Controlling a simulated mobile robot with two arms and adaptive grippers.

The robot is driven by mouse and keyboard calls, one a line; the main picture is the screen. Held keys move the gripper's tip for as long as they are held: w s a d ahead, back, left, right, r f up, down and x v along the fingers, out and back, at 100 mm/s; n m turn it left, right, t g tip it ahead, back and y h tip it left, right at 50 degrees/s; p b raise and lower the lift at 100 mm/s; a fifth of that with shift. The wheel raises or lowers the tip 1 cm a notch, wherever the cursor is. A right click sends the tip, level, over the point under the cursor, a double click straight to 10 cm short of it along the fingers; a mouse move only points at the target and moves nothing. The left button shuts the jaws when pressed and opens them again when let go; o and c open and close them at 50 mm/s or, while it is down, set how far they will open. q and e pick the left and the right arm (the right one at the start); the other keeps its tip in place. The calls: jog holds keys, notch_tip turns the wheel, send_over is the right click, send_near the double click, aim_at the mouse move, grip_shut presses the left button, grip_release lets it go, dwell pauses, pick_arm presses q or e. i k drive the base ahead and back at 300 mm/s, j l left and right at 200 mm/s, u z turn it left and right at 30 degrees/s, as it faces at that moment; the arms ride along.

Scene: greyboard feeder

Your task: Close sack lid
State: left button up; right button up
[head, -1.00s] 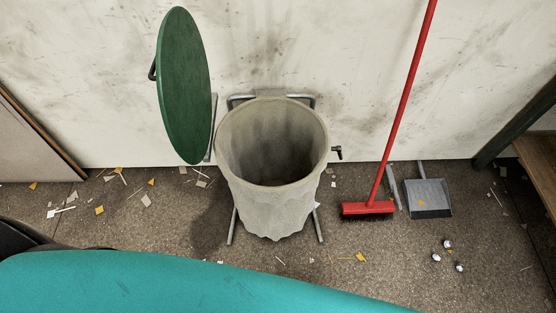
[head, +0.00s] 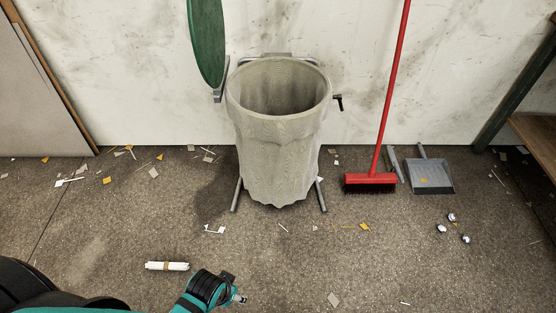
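The green oval sack lid (head: 207,42) stands upright and open on the left of the sack, its top cut off by the picture's edge. The grey sack (head: 277,150) hangs open-mouthed on a metal stand (head: 238,195) against the wall. A black-handled clamp (head: 339,103) sticks out right of the rim. A teal and black part of my arm (head: 208,290) shows at the bottom, well apart from sack and lid.
A red broom (head: 370,182) leans on the wall right of the sack, beside a grey dustpan (head: 430,175). A white roll (head: 167,266) and scraps lie on the floor. Crumpled silvery balls (head: 441,228) lie at right. The floor before the sack is mostly clear.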

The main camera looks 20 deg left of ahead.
aim_at(205, 17)
jog(key=k+j, duration=0.1)
jog(key=j, duration=0.65)
jog(key=k+j, duration=0.1)
jog(key=j, duration=0.7)
jog(key=k+j, duration=0.1)
jog(key=j, duration=0.65)
